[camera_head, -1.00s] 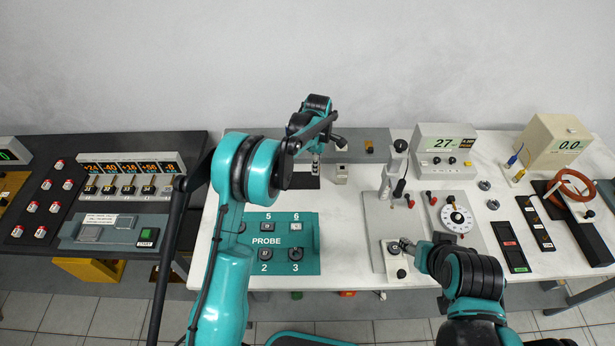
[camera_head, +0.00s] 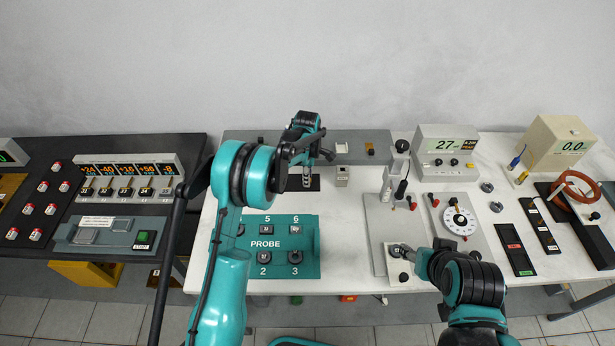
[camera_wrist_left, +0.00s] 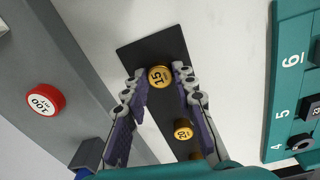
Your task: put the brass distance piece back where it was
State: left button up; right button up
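My left gripper (camera_head: 307,178) is over a black strip (camera_head: 313,184) on the white table. In the left wrist view its fingertips (camera_wrist_left: 160,76) close in on both sides of a brass piece (camera_wrist_left: 160,72) marked 15, above the strip's far end (camera_wrist_left: 150,48). I cannot tell whether this piece touches the strip. A second brass piece (camera_wrist_left: 183,131) marked 20 stands on the strip, and another shows partly behind it. My right gripper (camera_head: 404,250) is at a white block (camera_head: 397,268) with black knobs; its fingers are too small to read.
The teal PROBE board (camera_head: 292,262) lies in front of the strip. A grey rail (camera_wrist_left: 62,90) with a red-rimmed button marked 100 (camera_wrist_left: 44,99) runs beside it. A grey stand (camera_head: 390,187) and a dial plate (camera_head: 458,219) are to the right.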

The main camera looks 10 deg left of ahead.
pick_arm(q)
jog(key=shift+o, duration=1.1)
